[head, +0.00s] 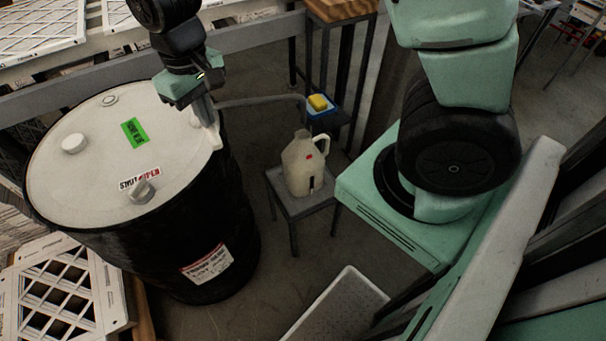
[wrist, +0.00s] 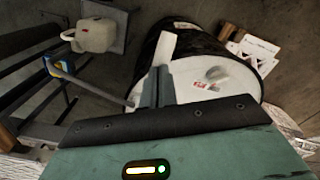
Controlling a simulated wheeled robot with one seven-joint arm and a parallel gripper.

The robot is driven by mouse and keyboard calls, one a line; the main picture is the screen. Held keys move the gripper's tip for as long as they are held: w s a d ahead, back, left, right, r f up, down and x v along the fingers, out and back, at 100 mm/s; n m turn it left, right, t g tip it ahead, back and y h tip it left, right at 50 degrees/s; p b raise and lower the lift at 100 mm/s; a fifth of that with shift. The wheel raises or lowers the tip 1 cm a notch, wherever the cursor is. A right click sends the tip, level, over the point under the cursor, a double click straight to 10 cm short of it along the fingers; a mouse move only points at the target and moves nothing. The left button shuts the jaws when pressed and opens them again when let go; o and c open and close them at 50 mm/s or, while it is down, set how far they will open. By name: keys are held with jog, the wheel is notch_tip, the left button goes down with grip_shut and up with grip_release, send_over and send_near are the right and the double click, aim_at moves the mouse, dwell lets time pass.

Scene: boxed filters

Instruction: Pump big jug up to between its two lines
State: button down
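The big jug (head: 299,168), cream with a side handle, stands upright on a small grey stool (head: 300,200). It has a small red mark and a dark mark low on its front; I cannot make out its liquid level or two lines. It also shows in the wrist view (wrist: 96,36). A pale pump part (head: 212,132) stands at the right edge of the drum lid (head: 85,150), with a grey hose (head: 260,101) running toward the jug. My gripper (head: 207,110) is over the pump, its fingers close together. Whether they touch the pump part (wrist: 168,48) is unclear.
The black drum (head: 160,250) fills the left. A blue tray with a yellow sponge (head: 318,102) sits behind the jug. A pale crate (head: 60,295) lies at lower left, a light slab (head: 335,310) at the bottom. Some floor is clear between drum and stool.

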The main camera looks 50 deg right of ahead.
notch_tip(320, 180, up, 15)
jog(key=p, duration=1.3)
jog(key=shift+w+r, duration=0.1)
jog(key=shift+a+b, duration=0.15)
jog(key=shift+b, duration=0.15)
